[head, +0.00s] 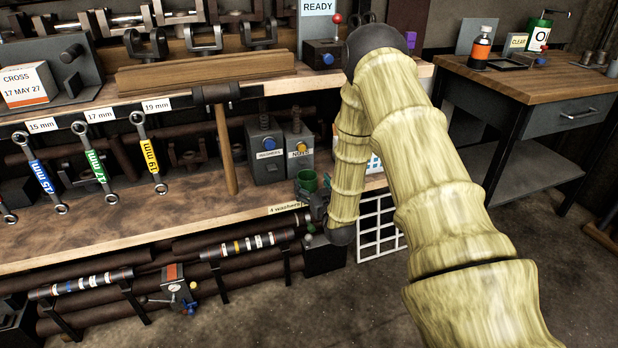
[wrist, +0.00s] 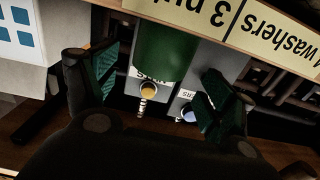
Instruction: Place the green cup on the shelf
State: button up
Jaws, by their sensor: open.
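The green cup (head: 307,181) stands at the right end of the long wooden lower shelf (head: 110,238), in front of two grey boxes. In the wrist view the cup (wrist: 165,52) shows upside down, partly cut by the label strip. My gripper (head: 313,208) is at the cup in the head view, mostly hidden behind my arm. In the wrist view my gripper (wrist: 162,84) is open, with one finger pad on each side of the cup's width and gaps on both sides. I cannot tell how deep the cup sits between the pads.
Grey boxes labelled washers (head: 266,150) and nuts (head: 299,148) stand close behind the cup. A label strip (head: 284,209) runs along the shelf's front edge. A white grid (head: 378,228) hangs at the right. Spanners (head: 148,154) hang left; the shelf's middle front is clear.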

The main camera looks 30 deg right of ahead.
jog(key=v, duration=0.7)
jog(key=s+a+f+n+g+y, duration=0.1)
jog(key=s+a+f+g+y, duration=0.2)
jog(key=s+a+f+g, duration=1.05)
jog(key=s+a+f, duration=0.3)
jog(key=s, duration=0.5)
jog(key=s+a+f+n+g+y, duration=0.1)
jog(key=s+a+f, duration=0.3)
jog(key=s, duration=0.6)
jog(key=s+a+f+g, duration=0.3)
jog(key=s+a+f, duration=0.1)
jog(key=s, duration=0.6)
jog(key=shift+a+f+y+p, duration=0.3)
jog(key=shift+a+p, duration=0.15)
jog(key=shift+a, duration=0.05)
jog(key=shift+d, duration=0.1)
